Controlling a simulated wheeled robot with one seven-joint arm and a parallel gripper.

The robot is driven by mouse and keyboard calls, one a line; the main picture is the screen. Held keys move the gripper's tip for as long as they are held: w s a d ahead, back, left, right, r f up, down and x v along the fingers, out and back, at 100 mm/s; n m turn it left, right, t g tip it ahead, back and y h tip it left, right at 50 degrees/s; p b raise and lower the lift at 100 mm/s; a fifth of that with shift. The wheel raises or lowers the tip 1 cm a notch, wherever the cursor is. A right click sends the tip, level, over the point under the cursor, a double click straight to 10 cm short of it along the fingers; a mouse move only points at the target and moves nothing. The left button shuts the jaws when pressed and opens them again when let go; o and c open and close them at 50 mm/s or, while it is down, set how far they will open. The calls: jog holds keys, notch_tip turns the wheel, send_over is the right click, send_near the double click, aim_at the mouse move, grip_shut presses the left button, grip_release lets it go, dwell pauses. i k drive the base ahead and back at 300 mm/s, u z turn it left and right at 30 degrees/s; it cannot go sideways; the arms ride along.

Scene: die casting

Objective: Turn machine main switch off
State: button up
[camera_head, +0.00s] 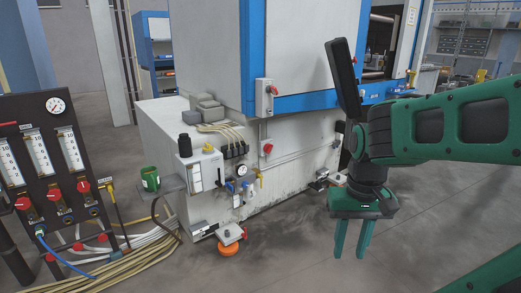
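The machine (205,50) is a large white cabinet with blue edging on a stained white base. A grey switch box (264,102) with a red knob sits on its blue lower corner. A second red knob on a small grey plate (266,149) sits lower on the base. I cannot tell which one is the main switch, nor how either knob is turned. My gripper (353,242) hangs to the right of both, pointing down, with its two green fingers apart and nothing between them. It touches nothing that I can see.
A dark panel with flow gauges and red knobs (50,150) stands at the left, with hoses and cables (110,262) on the floor. A unit with a pressure gauge (241,170) and a green can (150,179) stand before the base. The floor (290,250) below the gripper is clear.

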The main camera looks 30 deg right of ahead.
aim_at(268, 148)
jog(key=z, duration=0.2)
jog(key=i, duration=1.2)
jog(key=z, duration=0.5)
jog(key=i, duration=0.75)
jog(key=z, duration=0.2)
